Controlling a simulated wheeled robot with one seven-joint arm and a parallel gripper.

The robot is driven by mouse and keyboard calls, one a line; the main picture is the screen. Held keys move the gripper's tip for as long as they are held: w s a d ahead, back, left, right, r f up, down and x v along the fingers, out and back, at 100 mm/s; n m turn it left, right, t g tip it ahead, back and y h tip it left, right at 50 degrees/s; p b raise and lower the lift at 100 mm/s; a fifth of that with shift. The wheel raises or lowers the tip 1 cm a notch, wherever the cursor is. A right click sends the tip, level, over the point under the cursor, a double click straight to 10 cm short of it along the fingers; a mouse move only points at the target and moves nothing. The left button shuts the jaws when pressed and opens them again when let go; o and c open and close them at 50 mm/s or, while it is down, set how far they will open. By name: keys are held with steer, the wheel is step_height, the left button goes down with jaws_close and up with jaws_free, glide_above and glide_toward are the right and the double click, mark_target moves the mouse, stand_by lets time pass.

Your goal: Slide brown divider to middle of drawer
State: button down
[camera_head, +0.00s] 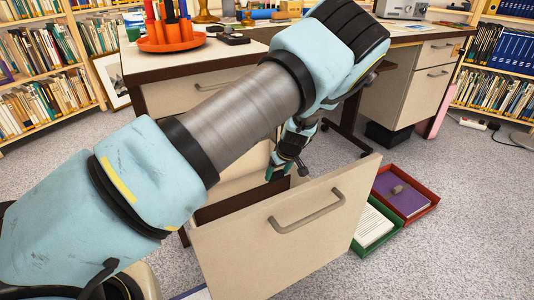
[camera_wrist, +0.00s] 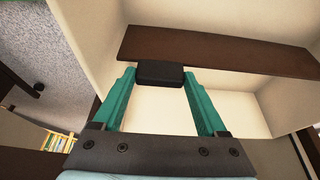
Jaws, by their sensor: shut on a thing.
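The open drawer (camera_head: 240,250) shows a pale front panel with a metal handle (camera_head: 307,212). In the wrist view, the brown divider (camera_wrist: 225,47) spans the pale inside of the drawer (camera_wrist: 240,110). A small black block (camera_wrist: 160,74) sits against the divider's near edge and looks like its grip. My gripper (camera_head: 281,171) reaches down into the drawer behind the front panel. Its teal fingers in the wrist view (camera_wrist: 160,76) are shut on the black block, one on each side. In the head view, my arm and the front panel hide much of the drawer's inside.
The desk (camera_head: 410,40) stands above and behind the drawer. A red tray (camera_head: 432,203) and a green tray (camera_head: 388,240) lie on the carpet right of the drawer front. An orange holder (camera_head: 170,42) stands on the desktop.

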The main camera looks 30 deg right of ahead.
steer(key=s, duration=0.3)
steer(key=shift+s+p, duration=0.25)
steer(key=shift+p, duration=0.1)
jaws_free()
steer(key=p+v, duration=0.2)
steer(key=v, duration=0.8)
steer(key=shift+s+r+p, duration=0.2)
steer(key=shift+r+p, duration=0.1)
